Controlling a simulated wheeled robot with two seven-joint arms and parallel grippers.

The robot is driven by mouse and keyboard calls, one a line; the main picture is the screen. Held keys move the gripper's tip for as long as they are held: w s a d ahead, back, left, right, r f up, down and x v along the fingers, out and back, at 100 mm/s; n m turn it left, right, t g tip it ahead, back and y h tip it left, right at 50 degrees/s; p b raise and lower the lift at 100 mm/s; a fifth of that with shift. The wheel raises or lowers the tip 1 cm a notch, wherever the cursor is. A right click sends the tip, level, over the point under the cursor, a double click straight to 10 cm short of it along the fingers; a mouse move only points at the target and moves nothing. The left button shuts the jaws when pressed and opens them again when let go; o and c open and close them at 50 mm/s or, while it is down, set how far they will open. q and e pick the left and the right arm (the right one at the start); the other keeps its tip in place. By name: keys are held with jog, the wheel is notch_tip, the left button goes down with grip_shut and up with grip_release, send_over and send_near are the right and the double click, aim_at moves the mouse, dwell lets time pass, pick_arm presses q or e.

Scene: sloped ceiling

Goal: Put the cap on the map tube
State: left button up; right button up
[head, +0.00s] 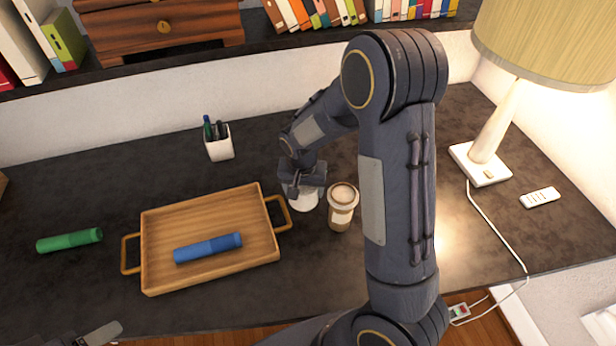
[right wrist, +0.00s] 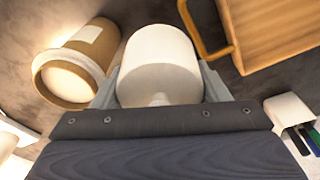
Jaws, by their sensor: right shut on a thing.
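My right gripper (head: 303,180) is shut on a white rounded cylinder (head: 305,199), at the desk just right of the wooden tray. In the right wrist view the white cylinder (right wrist: 160,62) sits between the two fingers. I cannot tell whether it is the cap or a tube. A blue cylinder (head: 208,248) lies on the tray. A green cylinder (head: 70,240) lies on the desk to the left of the tray. Neither is clearly marked as the map tube. Part of my left gripper (head: 100,335) shows at the bottom left; its opening is not clear.
The wooden tray (head: 168,287) has a handle at each end. A lidded paper cup (head: 340,215) stands close to the right of my right gripper. A pen holder (head: 219,148) stands behind the tray. A lamp (head: 482,163) and a remote (head: 540,197) are at the right.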

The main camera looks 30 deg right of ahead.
aim_at(300, 202)
jog(key=shift+s+a+r+p, duration=0.2)
jog(key=shift+s+a+r, duration=0.25)
jog(key=shift+s+a, duration=0.3)
jog(key=shift+s+a+r+p, duration=0.15)
jog(key=shift+s+a+r, duration=0.3)
jog(key=shift+s+a, duration=0.3)
jog(key=shift+d, duration=0.1)
